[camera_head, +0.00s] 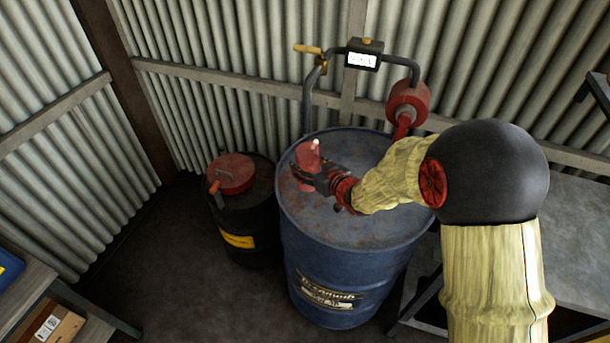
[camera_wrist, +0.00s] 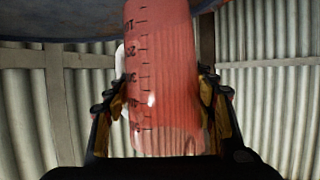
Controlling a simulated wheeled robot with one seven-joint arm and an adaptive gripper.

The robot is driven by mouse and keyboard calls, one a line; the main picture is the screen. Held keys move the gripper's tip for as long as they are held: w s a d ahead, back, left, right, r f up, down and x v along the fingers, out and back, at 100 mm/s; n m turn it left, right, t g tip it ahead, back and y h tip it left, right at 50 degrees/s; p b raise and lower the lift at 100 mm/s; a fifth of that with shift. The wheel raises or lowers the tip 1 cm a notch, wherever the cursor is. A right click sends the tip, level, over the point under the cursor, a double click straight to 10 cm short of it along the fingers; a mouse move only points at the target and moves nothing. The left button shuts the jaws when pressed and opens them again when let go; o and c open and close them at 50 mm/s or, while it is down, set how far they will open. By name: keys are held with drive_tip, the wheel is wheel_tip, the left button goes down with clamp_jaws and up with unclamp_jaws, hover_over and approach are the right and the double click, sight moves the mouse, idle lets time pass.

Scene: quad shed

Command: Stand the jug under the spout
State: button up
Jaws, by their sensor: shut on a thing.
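The jug (camera_head: 307,155) is red and see-through, with dark measuring marks on its side. In the wrist view the jug (camera_wrist: 160,80) fills the middle, between the two fingers. My gripper (camera_head: 316,180) is shut on it, over the top of the blue drum (camera_head: 360,225), towards the drum's left side. I cannot tell whether the jug touches the drum top. The spout (camera_head: 308,112) is a dark pipe bending down behind the drum's back left edge, with a yellow-handled valve (camera_head: 312,52) above it. The jug is in front of this pipe; its lower end is not clear.
A red pump (camera_head: 407,100) and a meter with a white display (camera_head: 362,57) sit on the piping. A black drum with a red lid (camera_head: 232,174) stands left. A shelf with a cardboard box (camera_head: 55,323) is at lower left. A grey bench (camera_head: 575,240) is right.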

drive_tip(key=shift+w+a+f, duration=0.2)
drive_tip(key=shift+w+f, duration=0.05)
drive_tip(key=shift+f, duration=0.1)
drive_tip(key=shift+w+a+f+b, duration=0.1)
drive_tip(key=shift+f+b, duration=0.3)
drive_tip(key=shift+f, duration=0.55)
drive_tip(key=shift+w+a+f+b, duration=0.1)
drive_tip(key=shift+f+b, duration=0.25)
drive_tip(key=shift+f, duration=0.55)
drive_tip(key=shift+f, duration=0.15)
drive_tip(key=o, duration=1.2)
drive_tip(key=shift+c, duration=0.2)
